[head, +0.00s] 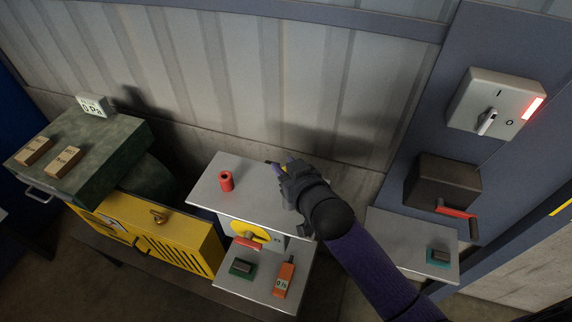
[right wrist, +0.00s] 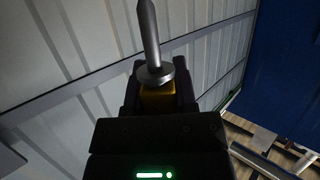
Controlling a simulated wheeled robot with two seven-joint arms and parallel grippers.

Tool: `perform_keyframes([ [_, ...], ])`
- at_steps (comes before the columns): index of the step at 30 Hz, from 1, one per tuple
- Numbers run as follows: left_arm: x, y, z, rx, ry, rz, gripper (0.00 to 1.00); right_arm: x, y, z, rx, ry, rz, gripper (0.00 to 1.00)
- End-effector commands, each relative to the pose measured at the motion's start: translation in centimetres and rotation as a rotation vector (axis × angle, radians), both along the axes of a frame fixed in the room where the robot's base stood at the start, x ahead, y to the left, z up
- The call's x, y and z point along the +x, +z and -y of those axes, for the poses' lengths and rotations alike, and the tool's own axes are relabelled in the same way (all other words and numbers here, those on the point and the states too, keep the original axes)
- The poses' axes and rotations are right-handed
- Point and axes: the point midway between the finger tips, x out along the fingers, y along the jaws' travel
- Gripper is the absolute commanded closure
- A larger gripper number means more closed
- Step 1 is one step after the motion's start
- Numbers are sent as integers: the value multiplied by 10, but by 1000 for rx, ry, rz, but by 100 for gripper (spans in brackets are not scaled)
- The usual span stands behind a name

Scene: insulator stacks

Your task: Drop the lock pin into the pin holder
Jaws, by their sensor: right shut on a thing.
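My right gripper (head: 283,170) is above the back right part of a grey table (head: 205,197). In the right wrist view, it is shut on the lock pin (right wrist: 150,40), a grey metal pin with a round collar and a yellow part between the fingers (right wrist: 158,95). In the head view the pin is mostly hidden by the hand. A small red cylinder with a dark top opening (head: 226,181), seemingly the pin holder, stands upright on the grey table, to the left of my right gripper and apart from it. My left gripper is not in view.
Below the table top is a yellow dial (head: 241,229). A lower shelf holds a green block (head: 242,268) and an orange device (head: 284,279). A yellow cabinet (head: 150,237) and green case (head: 115,150) stand left. A wall switch (head: 494,103) and dark box (head: 440,183) are right.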

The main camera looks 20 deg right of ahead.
Motion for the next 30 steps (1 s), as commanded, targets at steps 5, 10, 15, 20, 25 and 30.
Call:
perform_keyframes([
  [5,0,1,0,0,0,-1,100,0,0,0,0,0,0,100],
  [10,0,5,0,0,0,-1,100,0,1,0,-1,-1,-2,100],
  [15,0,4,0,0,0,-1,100,0,0,0,0,0,-1,100],
  [20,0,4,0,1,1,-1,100,0,0,0,0,0,0,100],
  [25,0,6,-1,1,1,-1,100,0,1,0,0,0,0,100],
  [30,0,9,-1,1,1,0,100,0,0,0,1,0,0,100],
])
